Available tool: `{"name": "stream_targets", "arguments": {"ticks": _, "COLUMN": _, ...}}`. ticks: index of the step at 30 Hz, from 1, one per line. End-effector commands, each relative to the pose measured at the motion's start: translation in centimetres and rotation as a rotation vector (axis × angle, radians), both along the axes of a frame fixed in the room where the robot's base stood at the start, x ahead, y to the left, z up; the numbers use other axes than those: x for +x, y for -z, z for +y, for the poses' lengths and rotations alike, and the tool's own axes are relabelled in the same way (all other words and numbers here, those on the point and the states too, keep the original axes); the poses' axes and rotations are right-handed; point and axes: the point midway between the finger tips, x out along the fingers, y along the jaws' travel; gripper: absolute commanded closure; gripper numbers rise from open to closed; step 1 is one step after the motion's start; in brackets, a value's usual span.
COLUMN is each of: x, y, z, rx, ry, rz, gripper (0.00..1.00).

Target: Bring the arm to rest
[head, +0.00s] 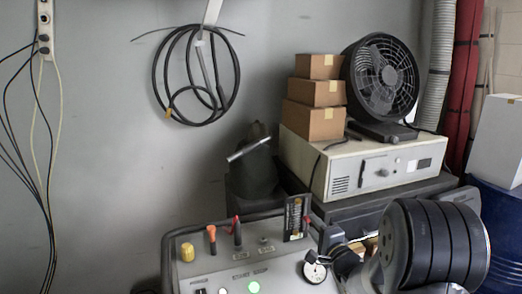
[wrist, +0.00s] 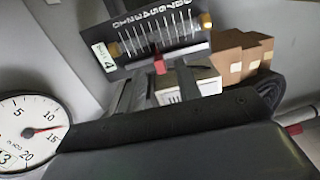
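My arm's dark ribbed link (head: 435,245) reaches in from the lower right in the head view. My gripper (head: 338,248) is small there, above the right end of the grey control panel (head: 225,280) and close to the round dial gauge (head: 315,270). In the wrist view, my gripper's (wrist: 158,88) two fingers stand apart with nothing seen held between them. The white dial gauge (wrist: 30,132) is at the left of that view. An upright scale plate (wrist: 155,35) lies beyond the fingers.
The panel carries an orange-topped lever (head: 211,240), a yellow knob (head: 187,252) and a lit green button (head: 253,287). Behind are a beige instrument (head: 370,170), stacked cardboard boxes (head: 316,95) and a black fan (head: 382,78). A blue drum (head: 505,235) stands at right.

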Motion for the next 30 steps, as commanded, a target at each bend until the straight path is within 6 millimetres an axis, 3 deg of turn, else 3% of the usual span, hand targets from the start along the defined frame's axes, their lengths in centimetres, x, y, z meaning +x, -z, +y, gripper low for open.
{"name": "stream_targets", "arguments": {"ticks": 6, "x": 2.7, "y": 0.4, "z": 0.9, "rx": 0.000, "ry": 0.000, "rz": 0.002, "gripper": 0.67}}
{"name": "stream_targets", "arguments": {"ticks": 12, "x": 2.6, "y": 1.4, "z": 0.8, "rx": 0.000, "ry": 0.001, "rz": 0.000, "gripper": 0.67}}
{"name": "stream_targets", "arguments": {"ticks": 30, "x": 2.2, "y": 1.3, "z": 0.4, "rx": -0.017, "ry": 0.018, "rz": 0.006, "gripper": 0.67}}
